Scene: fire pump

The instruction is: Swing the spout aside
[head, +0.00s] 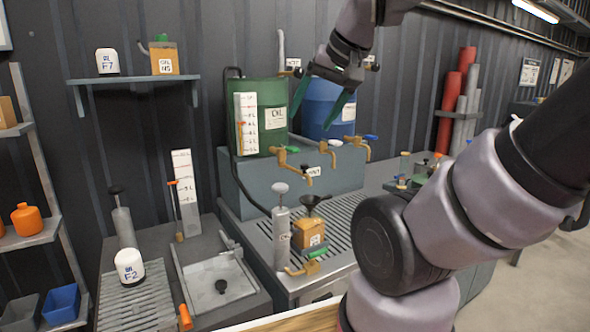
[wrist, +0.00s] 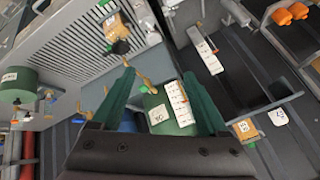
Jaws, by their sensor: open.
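Another brass spout (head: 302,268) sits low on the grey hand pump (head: 281,235). I cannot tell which spout the task means. My gripper (head: 311,120) is open and empty, pointing down in front of the drums, apart from the spouts. In the wrist view, a brass spout (wrist: 146,82) shows between its fingertips (wrist: 158,74), beyond them.
A green drum (head: 270,92) with a white level scale (head: 246,124) and a blue drum (head: 318,100) stand on a grey stand. An orange can (head: 308,234) with a black funnel (head: 312,199) stands on the slatted bench. A shelf (head: 135,80) hangs at left.

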